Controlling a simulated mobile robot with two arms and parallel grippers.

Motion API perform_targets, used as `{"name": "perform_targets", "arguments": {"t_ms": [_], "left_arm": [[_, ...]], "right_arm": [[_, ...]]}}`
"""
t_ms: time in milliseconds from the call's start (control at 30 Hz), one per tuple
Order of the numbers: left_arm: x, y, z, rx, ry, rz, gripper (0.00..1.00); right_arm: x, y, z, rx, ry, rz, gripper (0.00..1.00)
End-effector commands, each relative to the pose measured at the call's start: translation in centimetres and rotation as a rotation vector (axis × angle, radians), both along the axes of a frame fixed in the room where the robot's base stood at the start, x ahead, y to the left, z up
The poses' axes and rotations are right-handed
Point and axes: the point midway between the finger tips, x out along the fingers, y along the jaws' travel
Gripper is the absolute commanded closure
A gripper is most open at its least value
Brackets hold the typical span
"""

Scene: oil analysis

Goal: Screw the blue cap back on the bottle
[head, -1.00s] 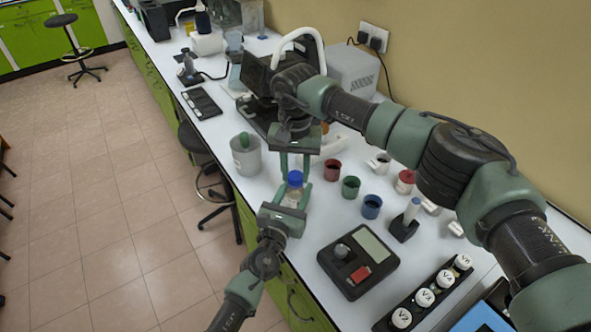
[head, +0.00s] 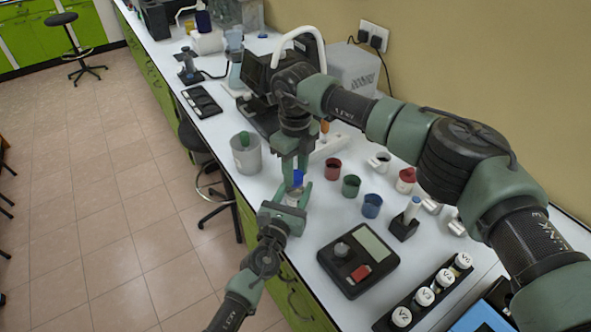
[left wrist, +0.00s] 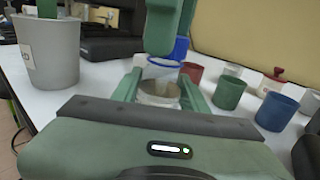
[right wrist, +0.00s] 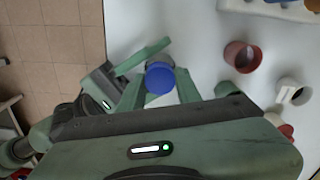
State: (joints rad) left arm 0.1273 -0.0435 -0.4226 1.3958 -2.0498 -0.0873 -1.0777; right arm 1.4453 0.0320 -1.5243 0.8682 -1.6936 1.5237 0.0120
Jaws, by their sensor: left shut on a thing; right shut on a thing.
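My left gripper (head: 291,196) is shut on a small clear glass bottle (left wrist: 158,92), which stands upright between its fingers near the bench's front edge. My right gripper (head: 296,172) comes down from above and is shut on the blue cap (head: 297,178). The cap is at the bottle's mouth. It also shows in the right wrist view (right wrist: 160,78) between the fingers, and in the left wrist view (left wrist: 180,48) partly behind a green finger. I cannot tell whether the cap is seated on the threads.
A grey beaker (head: 246,153) stands to the left. Red (head: 333,169), green (head: 351,186) and blue (head: 372,206) cups stand to the right. A black device with a display (head: 358,257) and a rack of white-capped vials (head: 424,297) lie nearer the front.

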Motion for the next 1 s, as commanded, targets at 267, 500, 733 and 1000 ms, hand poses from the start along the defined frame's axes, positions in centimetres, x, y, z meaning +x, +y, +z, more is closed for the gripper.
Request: {"name": "perform_targets", "arguments": {"t_ms": [267, 500, 733, 1000], "left_arm": [[-0.04, -0.05, -0.04, 0.001, 0.001, -0.001, 1.0], [-0.05, -0.06, -0.05, 0.0, 0.001, -0.001, 1.0], [-0.05, -0.06, -0.06, 0.0, 0.001, -0.001, 1.0], [-0.06, -0.05, -0.07, 0.0, 0.001, -0.001, 1.0]], "right_arm": [[0.11, -0.05, 0.04, 0.001, -0.003, -0.644, 1.0], [0.12, -0.09, 0.01, 0.001, -0.003, -1.202, 1.0], [0.11, -0.13, -0.03, 0.002, -0.002, -1.734, 1.0], [0.09, -0.15, -0.07, 0.002, -0.002, -2.334, 1.0]]}}
